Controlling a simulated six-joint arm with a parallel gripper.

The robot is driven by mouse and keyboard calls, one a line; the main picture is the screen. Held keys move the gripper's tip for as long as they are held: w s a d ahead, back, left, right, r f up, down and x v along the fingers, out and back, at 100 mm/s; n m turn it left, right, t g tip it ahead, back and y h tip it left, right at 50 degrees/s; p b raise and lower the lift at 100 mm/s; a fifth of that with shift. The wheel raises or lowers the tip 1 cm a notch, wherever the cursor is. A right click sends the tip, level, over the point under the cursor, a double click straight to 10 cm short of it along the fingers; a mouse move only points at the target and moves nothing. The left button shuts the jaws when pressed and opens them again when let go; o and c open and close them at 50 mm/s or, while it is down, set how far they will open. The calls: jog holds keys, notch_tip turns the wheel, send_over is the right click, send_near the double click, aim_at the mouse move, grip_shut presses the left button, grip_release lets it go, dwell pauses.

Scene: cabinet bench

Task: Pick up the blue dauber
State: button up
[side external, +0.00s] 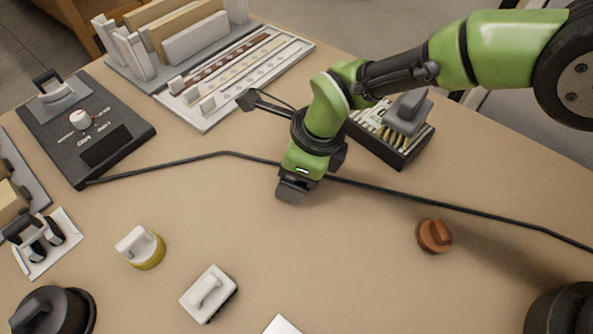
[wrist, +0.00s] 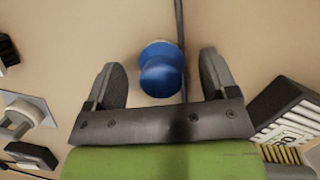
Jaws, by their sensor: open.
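The blue dauber (wrist: 161,70) shows in the wrist view, standing on the bench with its rounded blue top towards the camera. It lies between and slightly beyond the two fingers of my gripper (wrist: 163,75), which are spread apart with a gap on each side of it. In the side external view my gripper (side external: 293,188) points down over the middle of the bench, and the dauber is hidden there behind it. I cannot tell from these views how far the fingertips are above the bench.
A black cable (side external: 400,195) runs across the bench close beside the dauber. A brush box (side external: 404,152) stands behind, right. An orange-brown knob (side external: 435,236), a yellow-based stamp (side external: 148,252) and a white-handled block (side external: 209,294) stand nearer the front, with bare bench between.

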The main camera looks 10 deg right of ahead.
jog(key=shift+a+f, duration=0.1)
jog(key=shift+f, duration=0.15)
jog(key=c, duration=1)
jog(key=shift+o, duration=0.2)
jog(key=shift+r, duration=0.1)
